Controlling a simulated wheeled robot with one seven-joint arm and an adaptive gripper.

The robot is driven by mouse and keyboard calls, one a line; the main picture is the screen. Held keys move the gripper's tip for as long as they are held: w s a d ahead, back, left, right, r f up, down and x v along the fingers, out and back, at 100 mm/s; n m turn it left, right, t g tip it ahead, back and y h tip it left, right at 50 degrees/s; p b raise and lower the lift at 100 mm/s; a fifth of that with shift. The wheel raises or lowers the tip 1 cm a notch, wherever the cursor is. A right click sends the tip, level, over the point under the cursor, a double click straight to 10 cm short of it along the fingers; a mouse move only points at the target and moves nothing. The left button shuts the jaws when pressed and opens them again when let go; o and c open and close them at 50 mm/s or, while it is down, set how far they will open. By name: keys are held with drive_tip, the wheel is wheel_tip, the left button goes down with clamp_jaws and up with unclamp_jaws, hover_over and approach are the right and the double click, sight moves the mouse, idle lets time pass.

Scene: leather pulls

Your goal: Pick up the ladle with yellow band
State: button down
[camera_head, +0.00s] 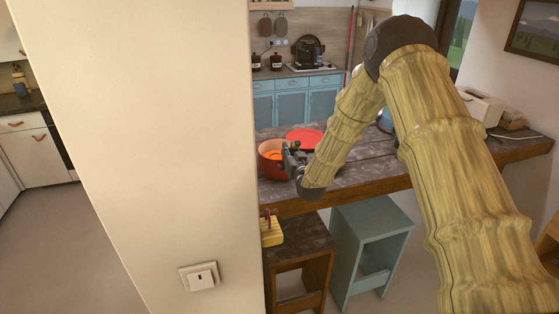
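I cannot make out a ladle with a yellow band in the head view. My gripper (290,157) is small and dark here, at the right rim of a red pot (269,168) on the dark wooden counter. Something orange shows inside the pot. I cannot tell whether the gripper touches the pot, and its fingers are too small to show whether they are open or shut. The pot's left side is partly cut off by the pale wall.
A wide pale wall (160,150) blocks the left foreground. A red lid-like disc (305,138) lies behind the gripper on the counter (365,172). A yellow block-like item (271,233) rests on a dark stool (305,245). A teal stool (368,225) stands beside it.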

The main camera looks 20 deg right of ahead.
drive_tip(key=shift+r, duration=0.15)
wheel_tip(320, 180, up, 18)
drive_tip(key=b, duration=0.6)
idle(0.3)
idle(0.5)
